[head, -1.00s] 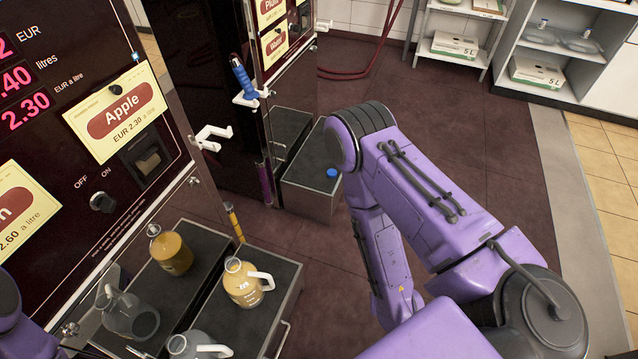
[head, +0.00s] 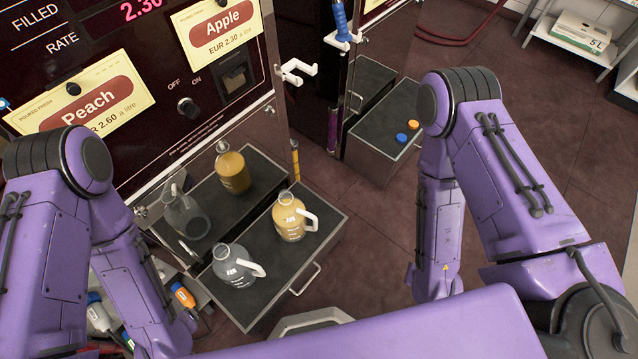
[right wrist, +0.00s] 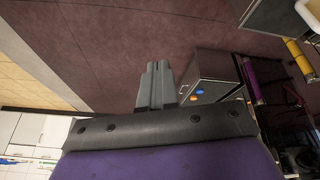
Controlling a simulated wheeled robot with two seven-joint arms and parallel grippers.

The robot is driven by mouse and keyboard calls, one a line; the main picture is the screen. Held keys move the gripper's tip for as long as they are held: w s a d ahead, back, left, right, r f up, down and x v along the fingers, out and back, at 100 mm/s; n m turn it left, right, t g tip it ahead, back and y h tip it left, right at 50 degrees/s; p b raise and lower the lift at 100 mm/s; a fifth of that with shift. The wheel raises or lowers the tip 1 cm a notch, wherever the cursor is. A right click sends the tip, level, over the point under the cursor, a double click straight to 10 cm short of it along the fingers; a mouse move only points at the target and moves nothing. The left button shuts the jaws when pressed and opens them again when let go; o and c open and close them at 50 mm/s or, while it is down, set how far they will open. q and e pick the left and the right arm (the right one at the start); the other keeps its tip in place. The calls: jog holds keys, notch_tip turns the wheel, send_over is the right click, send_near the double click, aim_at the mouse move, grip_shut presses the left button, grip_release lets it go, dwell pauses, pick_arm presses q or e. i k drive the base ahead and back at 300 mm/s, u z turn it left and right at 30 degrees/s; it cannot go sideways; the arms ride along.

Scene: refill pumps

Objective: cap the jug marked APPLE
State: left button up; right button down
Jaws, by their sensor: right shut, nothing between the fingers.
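An amber-filled jug (head: 290,217) with a white handle stands open on the dark tray (head: 318,235) under the Apple and Peach signs. A clear greyish jug (head: 237,268) with a white handle stands nearer, also uncapped. I cannot read the marks on either jug. Both are mirrored in the shiny panel behind. A blue cap (head: 401,137) and an orange cap (head: 413,124) lie on a dark-topped box; the right wrist view shows the blue cap (right wrist: 200,91) and orange cap (right wrist: 193,98) too. My right gripper (right wrist: 156,68) is shut and empty, apart from them. My left gripper is out of view.
The box (head: 375,165) stands on the floor right of the tray. A white hook-like bracket (head: 295,70) juts from the dispenser's edge. Floor beyond the box is clear.

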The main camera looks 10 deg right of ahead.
aim_at(289, 214)
jog(key=k, duration=0.5)
jog(key=z, duration=1.75)
jog(key=i, duration=1.55)
jog(key=u, duration=2.25)
